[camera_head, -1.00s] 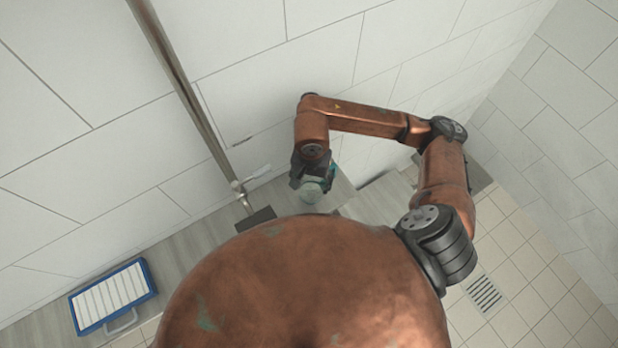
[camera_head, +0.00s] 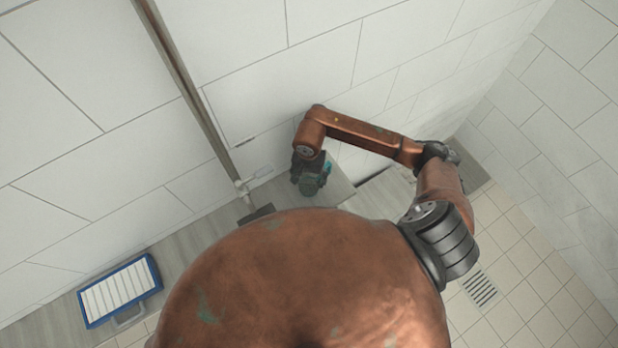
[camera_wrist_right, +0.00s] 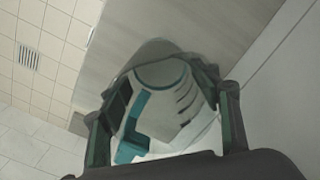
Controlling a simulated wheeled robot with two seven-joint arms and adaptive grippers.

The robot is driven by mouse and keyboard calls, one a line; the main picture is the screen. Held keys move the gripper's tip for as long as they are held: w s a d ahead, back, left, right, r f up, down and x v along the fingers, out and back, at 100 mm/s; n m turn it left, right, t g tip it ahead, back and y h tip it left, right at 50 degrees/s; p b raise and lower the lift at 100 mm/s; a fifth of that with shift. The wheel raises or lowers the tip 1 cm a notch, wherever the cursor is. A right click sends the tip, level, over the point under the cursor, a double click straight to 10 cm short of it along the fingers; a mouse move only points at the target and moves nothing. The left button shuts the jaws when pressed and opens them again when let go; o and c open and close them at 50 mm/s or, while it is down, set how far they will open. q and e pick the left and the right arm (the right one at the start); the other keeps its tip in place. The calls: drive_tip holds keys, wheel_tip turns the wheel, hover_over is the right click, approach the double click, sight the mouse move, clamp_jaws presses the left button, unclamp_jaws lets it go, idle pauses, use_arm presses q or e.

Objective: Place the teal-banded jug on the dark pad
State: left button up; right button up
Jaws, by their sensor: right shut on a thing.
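The teal-banded jug (camera_wrist_right: 160,75) is between the fingers of my right gripper (camera_wrist_right: 168,108) in the right wrist view. It has a pale body, a teal band and a teal handle. My right gripper (camera_head: 308,178) is shut on it above the grey counter in the head view, where the jug is small and mostly covered. I cannot tell whether the jug touches the counter. The dark pad (camera_head: 258,213) lies left of the gripper, below the tap, partly hidden by my body. My left gripper is not in view.
A metal pipe (camera_head: 190,90) with a tap (camera_head: 246,186) stands left of the right gripper. A blue-framed white rack (camera_head: 119,291) lies at the counter's left end. The tiled wall is close behind the gripper. Bare counter (camera_head: 195,240) lies between rack and pad.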

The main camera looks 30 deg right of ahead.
drive_tip(key=shift+f, duration=0.1)
drive_tip(key=shift+f, duration=0.1)
drive_tip(key=o, duration=1.2)
drive_tip(key=shift+c, duration=0.2)
